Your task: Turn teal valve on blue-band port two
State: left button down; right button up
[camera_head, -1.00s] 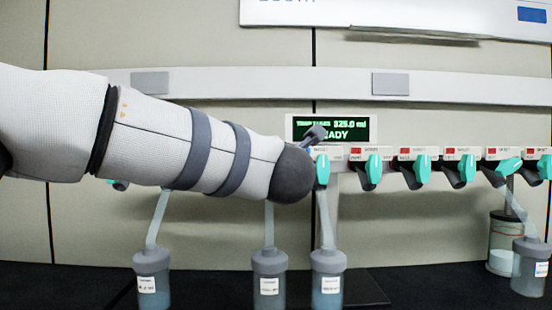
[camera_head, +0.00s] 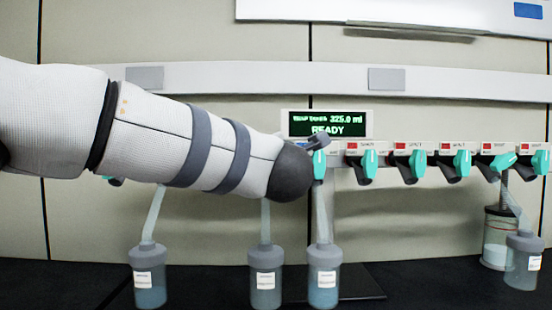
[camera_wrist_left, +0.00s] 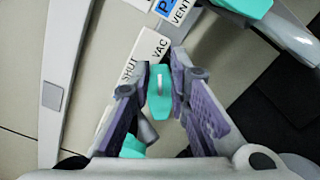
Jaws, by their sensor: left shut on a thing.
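In the left wrist view a teal valve handle (camera_wrist_left: 160,92) stands between the purple-padded fingers of my left gripper (camera_wrist_left: 167,88), which is shut on it. Beside it a white label (camera_wrist_left: 146,60) reads VAC and SHUT. A blue label (camera_wrist_left: 167,5) starting with P and a VENT mark show at the top edge. In the head view my left arm hides most of the gripper and the gripped handle. A teal handle (camera_head: 319,167) shows just right of the arm's rounded end; I cannot tell whether it is the gripped one. My right gripper is not in view.
Several more teal valves, such as one (camera_head: 370,162), line the manifold to the right under red-marked labels. A green display (camera_head: 328,124) reads READY. Another teal part (camera_wrist_left: 132,147) lies near the lower left finger.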

pick_arm(q)
jog(key=c, duration=1.5)
grip_release()
jog(key=shift+s, duration=0.1)
jog(key=s, duration=1.2)
jog(key=shift+w, duration=0.1)
